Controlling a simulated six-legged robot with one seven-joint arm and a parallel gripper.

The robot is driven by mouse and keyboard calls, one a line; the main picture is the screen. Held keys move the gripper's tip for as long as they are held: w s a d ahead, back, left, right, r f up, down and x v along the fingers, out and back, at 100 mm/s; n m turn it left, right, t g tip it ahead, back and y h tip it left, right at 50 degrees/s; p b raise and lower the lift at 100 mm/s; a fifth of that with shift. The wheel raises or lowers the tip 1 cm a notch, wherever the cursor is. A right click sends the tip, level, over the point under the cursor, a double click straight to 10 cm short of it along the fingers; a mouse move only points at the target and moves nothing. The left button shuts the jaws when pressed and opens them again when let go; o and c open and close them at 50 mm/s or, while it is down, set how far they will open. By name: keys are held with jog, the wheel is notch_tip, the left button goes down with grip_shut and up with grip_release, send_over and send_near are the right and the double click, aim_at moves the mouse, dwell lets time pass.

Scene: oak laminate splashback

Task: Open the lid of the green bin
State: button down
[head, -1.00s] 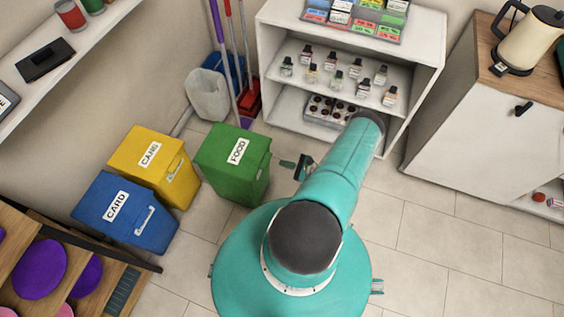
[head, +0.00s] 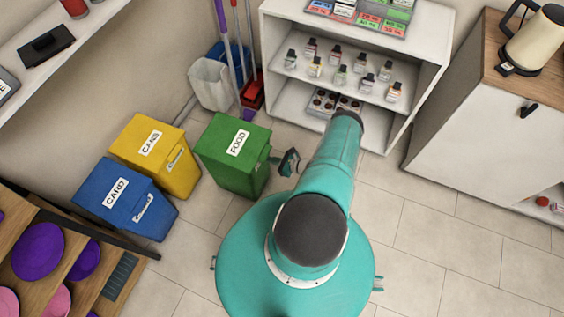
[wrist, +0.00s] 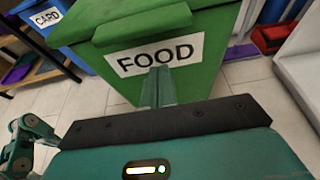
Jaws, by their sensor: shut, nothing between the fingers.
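The green bin (head: 222,164) with a white FOOD label stands on the floor left of my arm in the head view, its lid (head: 215,137) down. In the wrist view the green bin (wrist: 205,70) fills the upper middle, with a raised green ledge (wrist: 140,27) above the label. My gripper (head: 276,160) is just right of the bin in the head view. In the wrist view my gripper's fingers (wrist: 158,72) are together and empty, pointing at the bin just below the label. I cannot tell whether they touch it.
A yellow CANS bin (head: 150,168) and a blue CARD bin (head: 118,205) stand to the left. Brooms, a red dustpan (head: 252,95) and a white container (head: 210,84) are behind. A white shelf unit (head: 432,62) stands at the back. Tiled floor (head: 440,235) is clear on the right.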

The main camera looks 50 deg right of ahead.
jog(key=shift+w+r, duration=0.2)
jog(key=shift+r, duration=1.7)
